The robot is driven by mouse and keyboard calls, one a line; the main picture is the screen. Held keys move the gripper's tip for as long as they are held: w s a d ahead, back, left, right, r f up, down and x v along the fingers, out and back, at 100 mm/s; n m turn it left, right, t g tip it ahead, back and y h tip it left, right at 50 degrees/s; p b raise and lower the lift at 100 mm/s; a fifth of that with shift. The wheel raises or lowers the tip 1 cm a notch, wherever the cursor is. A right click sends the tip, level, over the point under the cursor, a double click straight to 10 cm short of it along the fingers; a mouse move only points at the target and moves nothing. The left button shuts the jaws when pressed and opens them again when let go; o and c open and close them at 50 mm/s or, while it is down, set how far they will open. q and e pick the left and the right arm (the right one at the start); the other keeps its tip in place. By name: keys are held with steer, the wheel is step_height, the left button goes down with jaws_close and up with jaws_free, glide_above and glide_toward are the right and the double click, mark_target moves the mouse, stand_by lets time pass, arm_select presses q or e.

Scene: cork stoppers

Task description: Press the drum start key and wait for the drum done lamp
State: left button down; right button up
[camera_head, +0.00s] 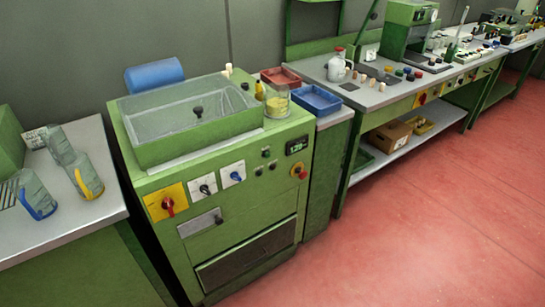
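A green machine cabinet (225,225) with a lidded, see-through tub (190,115) on top stands left of centre; I cannot tell if this is the drum. Labels are too small to read, so I cannot tell which is the start key or the done lamp. Neither gripper is in view.
A grey table (75,215) with several clear jugs (87,175) stands at the left. A blue tray (316,99) and a beaker of yellow grains (277,101) are beside the tub. A long workbench (400,95) runs right. The red floor (420,230) in front is clear.

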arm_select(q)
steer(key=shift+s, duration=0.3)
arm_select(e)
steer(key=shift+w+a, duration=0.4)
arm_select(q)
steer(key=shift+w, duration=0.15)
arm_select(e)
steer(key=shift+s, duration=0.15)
